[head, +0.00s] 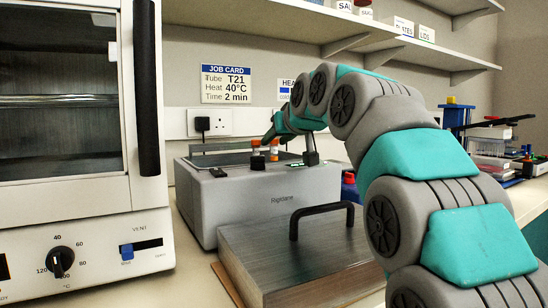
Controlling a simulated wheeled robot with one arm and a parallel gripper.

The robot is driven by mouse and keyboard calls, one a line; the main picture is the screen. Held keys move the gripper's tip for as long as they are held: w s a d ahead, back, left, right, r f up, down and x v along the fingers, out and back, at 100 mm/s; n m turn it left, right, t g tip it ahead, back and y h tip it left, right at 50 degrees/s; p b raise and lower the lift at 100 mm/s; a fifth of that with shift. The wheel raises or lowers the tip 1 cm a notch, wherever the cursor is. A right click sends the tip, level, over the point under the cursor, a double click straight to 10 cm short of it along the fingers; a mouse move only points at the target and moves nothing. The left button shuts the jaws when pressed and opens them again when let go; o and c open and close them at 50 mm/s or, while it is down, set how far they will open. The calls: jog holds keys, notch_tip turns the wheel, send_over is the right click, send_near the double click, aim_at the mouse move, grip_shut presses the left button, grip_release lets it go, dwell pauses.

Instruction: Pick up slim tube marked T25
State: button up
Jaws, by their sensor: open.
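My arm reaches over from the right, and my gripper (268,137) is open, small and far off, by the tops of these tubes. I cannot tell whether it touches either one. The job card (226,84) on the wall reads T21, 40°C, 2 min.
The grey unit (270,203) stands against the wall by a socket. A metal block with a black handle (320,212) sits in front of it. An oven (75,130) fills the left. Shelves (300,20) hang above. Racks (490,145) stand at right.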

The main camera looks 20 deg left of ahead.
jog(key=shift+w+a+f, duration=0.1)
jog(key=shift+w+a, duration=0.05)
jog(key=shift+c, duration=0.2)
grip_shut()
dwell(0.3)
